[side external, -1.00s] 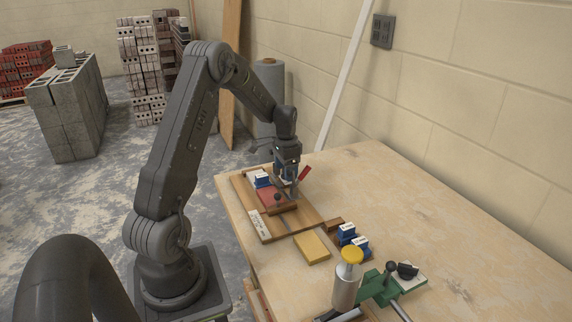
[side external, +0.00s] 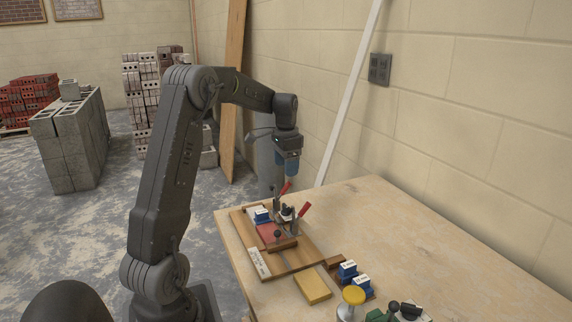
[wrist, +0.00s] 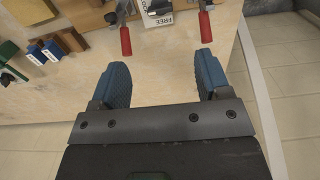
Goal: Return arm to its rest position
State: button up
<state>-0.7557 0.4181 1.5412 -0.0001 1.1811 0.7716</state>
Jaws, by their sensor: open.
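My gripper (side external: 288,168) hangs in the air above the wooden fixture board (side external: 296,258), pointing down, clear of everything on the table. In the wrist view its two blue fingers stand wide apart, and my gripper (wrist: 161,75) has only bare tabletop between them. My arm is bent at the elbow and reaches over the table's far left part. Two red-handled clamps show on the board, a rear red handle (side external: 286,187) and a front red handle (side external: 304,210).
A blue-and-white block (side external: 261,216) and a red pad (side external: 268,232) are on the board. A yellow block (side external: 313,286), two blue-and-white blocks (side external: 348,270) and a yellow-topped cylinder (side external: 352,297) stand nearer. The table's right side (side external: 450,250) is clear. A wall rises behind.

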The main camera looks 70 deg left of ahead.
dwell(0.3)
jog(key=s+d+r+t+y, duration=0.15)
jog(key=d+r, duration=0.25)
jog(key=d, duration=0.5)
jog(key=s+d+r+t+h, duration=0.1)
jog(key=s+d+r, duration=0.15)
jog(key=d, duration=0.65)
jog(key=s+d+t, duration=0.3)
jog(key=s+d, duration=0.9)
jog(key=d, duration=0.3)
jog(key=shift+s+f, duration=0.35)
